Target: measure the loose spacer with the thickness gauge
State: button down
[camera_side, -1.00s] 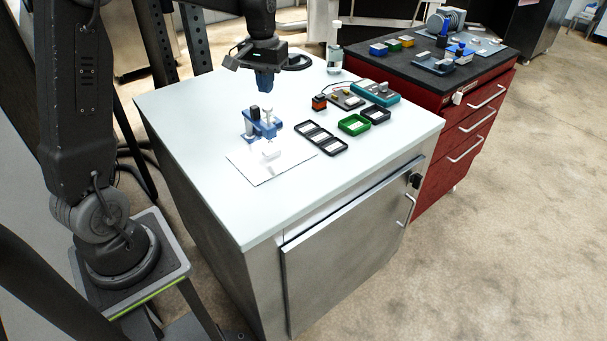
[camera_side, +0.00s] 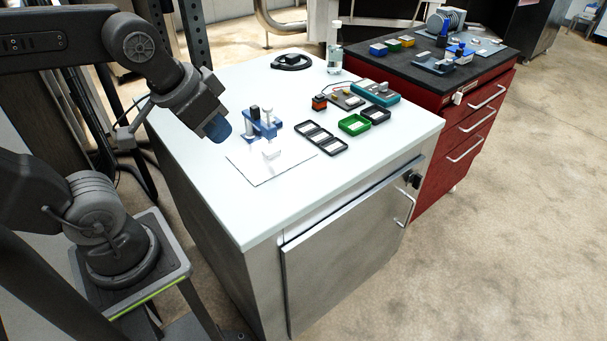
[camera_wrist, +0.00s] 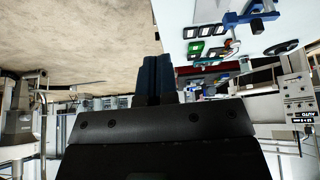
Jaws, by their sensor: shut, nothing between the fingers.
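The blue thickness gauge (camera_side: 262,129) with a black top stands on the white bench, at the back edge of a white sheet (camera_side: 265,168). It also shows in the wrist view (camera_wrist: 250,17), at the upper right. A small white piece (camera_side: 271,152) is at the sheet's back part, close in front of the gauge. I cannot tell whether it is the loose spacer or part of the gauge. My gripper (camera_side: 217,128) is left of the gauge, apart from it, with its blue fingers tilted downward. In the wrist view the fingers (camera_wrist: 153,75) are together with nothing between them.
A black divided tray (camera_side: 321,138), a green tray (camera_side: 354,125) and a dark tray (camera_side: 376,115) lie right of the gauge. Behind them is a teal device (camera_side: 376,92). A clear bottle (camera_side: 334,55) stands at the back. The bench front is clear.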

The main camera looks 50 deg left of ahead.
jog(key=shift+s+d+f, duration=0.2)
jog(key=shift+s, duration=0.3)
jog(key=c, duration=1.7)
grip_release()
jog(key=shift+w, duration=0.1)
jog(key=o, duration=0.6)
jog(key=w+a+r+n, duration=0.1)
jog(key=w, duration=0.1)
jog(key=w+a+r+n+g, duration=0.1)
jog(key=w+a+n, duration=0.1)
jog(key=w+a+r+n, duration=0.1)
jog(key=w+n, duration=0.1)
jog(key=w, duration=0.1)
jog(key=shift+w+a+y, duration=0.1)
jog(key=shift+a+y, duration=0.2)
jog(key=shift+c, duration=0.2)
jog(key=shift+o, duration=0.9)
jog(key=w+a+n+g, duration=0.2)
jog(key=w+a+n, duration=0.2)
jog(key=w+a, duration=0.1)
jog(key=shift+w+r, duration=0.2)
jog(key=n+g, duration=0.2)
jog(key=n, duration=0.7)
send_over(254, 107)
notch_tip(254, 107, down, 5)
notch_tip(254, 107, down, 13)
jog(key=shift+w+f, duration=0.1)
jog(key=shift+f, duration=0.05)
